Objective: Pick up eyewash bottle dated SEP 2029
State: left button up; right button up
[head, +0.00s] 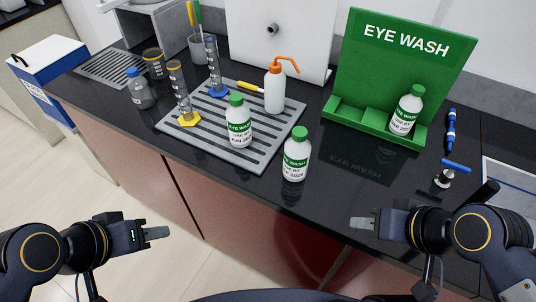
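Three white eyewash bottles with green caps and green label bands are in the head view. One eyewash bottle (296,156) stands upright on the black counter near its front edge. Another eyewash bottle (238,122) stands on the grey slotted tray (258,156). The third eyewash bottle (406,112) sits in the right part of the green EYE WASH stand (366,72). Their printed dates are too small to read surely. My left gripper (157,233) and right gripper (363,224) are in front of the counter, apart from every bottle. Their finger gaps cannot be made out.
An orange-topped wash bottle (275,88) and measuring cylinders (181,92) stand on the tray. A blue-capped bottle (139,88) stands left of it. A blue pen-like item (451,130) and a small valve (444,178) are at right. The counter before the green stand is clear.

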aim_at(296, 155)
jog(key=l+u, duration=0.15)
jog(key=u, duration=0.3)
jog(key=k+l+u, duration=0.15)
jog(key=u, duration=0.3)
jog(key=k+l+u, duration=0.1)
jog(key=u, duration=0.35)
jog(key=k+u, duration=0.15)
jog(key=u, duration=0.3)
jog(key=k+l, duration=0.2)
